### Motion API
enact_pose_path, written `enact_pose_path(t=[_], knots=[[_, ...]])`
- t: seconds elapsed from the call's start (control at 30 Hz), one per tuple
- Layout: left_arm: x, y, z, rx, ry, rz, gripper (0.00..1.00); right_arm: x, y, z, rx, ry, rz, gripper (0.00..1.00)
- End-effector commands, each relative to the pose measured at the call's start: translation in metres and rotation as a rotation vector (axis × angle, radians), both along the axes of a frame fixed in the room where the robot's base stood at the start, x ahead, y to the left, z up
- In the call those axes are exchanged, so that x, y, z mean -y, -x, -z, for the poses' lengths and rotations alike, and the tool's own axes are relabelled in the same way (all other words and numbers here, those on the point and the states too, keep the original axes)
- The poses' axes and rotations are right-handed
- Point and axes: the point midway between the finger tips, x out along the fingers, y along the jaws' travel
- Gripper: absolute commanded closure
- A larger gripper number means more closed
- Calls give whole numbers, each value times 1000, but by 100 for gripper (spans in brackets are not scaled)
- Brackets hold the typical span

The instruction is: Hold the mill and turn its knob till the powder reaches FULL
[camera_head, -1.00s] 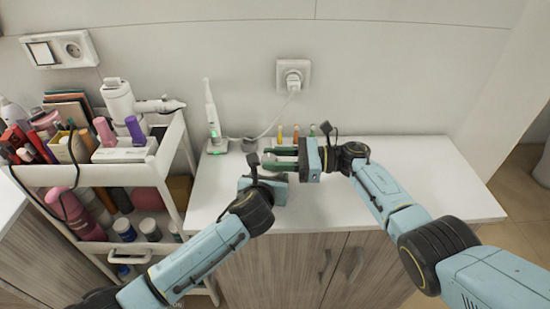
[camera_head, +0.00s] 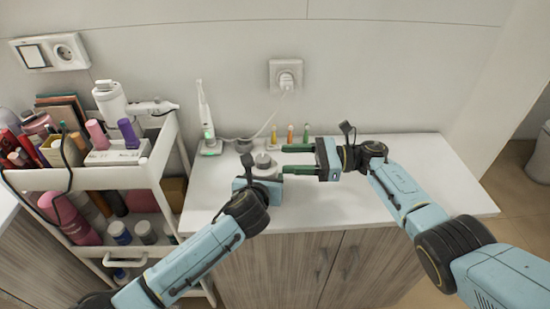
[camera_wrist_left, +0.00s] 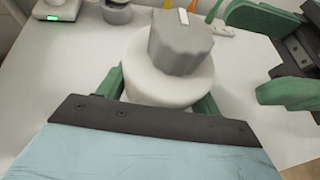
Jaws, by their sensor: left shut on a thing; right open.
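The mill is a squat white round body (camera_wrist_left: 140,82) with a grey ridged knob (camera_wrist_left: 181,42) on top, bearing a pale mark. It stands upright on the white counter, and its knob also shows in the head view (camera_head: 263,160). My left gripper (camera_wrist_left: 160,98) is shut around the mill's body, with a green finger on each side. My right gripper (camera_head: 286,159) is open and empty just right of the mill, its green fingers pointing toward the knob, apart from it. The powder and any FULL mark are not visible.
A toothbrush on a charger (camera_head: 206,125) and a small grey round item (camera_head: 243,145) stand behind left. Several small coloured tubes (camera_head: 290,133) stand near the wall, below a socket (camera_head: 286,75). A loaded cart (camera_head: 150,172) is at left. The counter's right side (camera_head: 425,180) is clear.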

Motion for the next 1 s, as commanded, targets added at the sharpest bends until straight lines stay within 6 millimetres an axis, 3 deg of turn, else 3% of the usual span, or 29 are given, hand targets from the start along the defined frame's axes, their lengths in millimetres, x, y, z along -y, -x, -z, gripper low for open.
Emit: enact_pose_path(t=[0.13,0.33,1.0], knots=[[0,0,-1,1,2,0,67,32,1,1,-1,3,2,45],[0,0,-1,1,2,0,67,57,3,0,-1,1,0,45],[0,0,-1,1,2,0,67,62,3,0,0,0,-1,45]])
